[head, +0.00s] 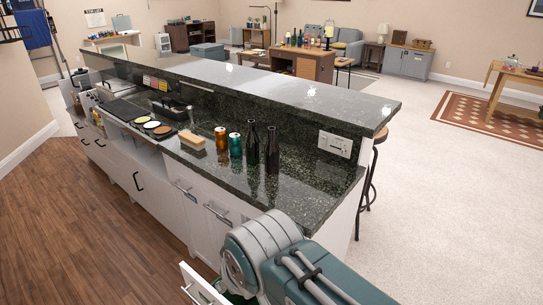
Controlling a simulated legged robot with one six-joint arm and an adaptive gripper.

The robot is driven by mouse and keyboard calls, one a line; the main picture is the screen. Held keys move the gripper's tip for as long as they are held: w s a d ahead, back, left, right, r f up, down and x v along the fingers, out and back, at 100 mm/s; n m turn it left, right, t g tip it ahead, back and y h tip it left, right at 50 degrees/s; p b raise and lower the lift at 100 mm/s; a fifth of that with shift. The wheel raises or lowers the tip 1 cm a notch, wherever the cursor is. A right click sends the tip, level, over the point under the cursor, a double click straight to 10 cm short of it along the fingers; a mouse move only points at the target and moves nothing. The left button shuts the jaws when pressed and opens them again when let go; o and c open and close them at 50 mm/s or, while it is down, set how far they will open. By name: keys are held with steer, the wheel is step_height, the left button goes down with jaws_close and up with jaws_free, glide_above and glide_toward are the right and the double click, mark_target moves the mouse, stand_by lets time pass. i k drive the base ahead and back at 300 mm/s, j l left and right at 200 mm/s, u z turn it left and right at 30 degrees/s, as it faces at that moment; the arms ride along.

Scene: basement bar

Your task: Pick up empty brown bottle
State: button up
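Two dark bottles stand upright side by side on the lower granite counter, near its right end. The left bottle (253,146) looks nearly black. The right bottle (272,152) looks dark brown. I cannot tell from here whether either is empty. My arm rises at the bottom of the head view, in front of the counter's near end. My gripper is not visible, so I cannot see its fingers or anything in it.
An orange can (221,138), a teal can (235,145) and a tan block (191,140) stand left of the bottles. A raised granite ledge (260,85) runs behind them. An open drawer (200,287) juts out at the bottom. Wood floor (90,220) is clear at left.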

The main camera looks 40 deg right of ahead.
mark_target(272, 149)
steer(key=l, duration=0.55)
steer(key=i+l+z, duration=0.15)
steer(key=l, duration=0.95)
steer(key=i+l+z, duration=0.1)
steer(key=l, duration=0.45)
steer(key=i, duration=0.3)
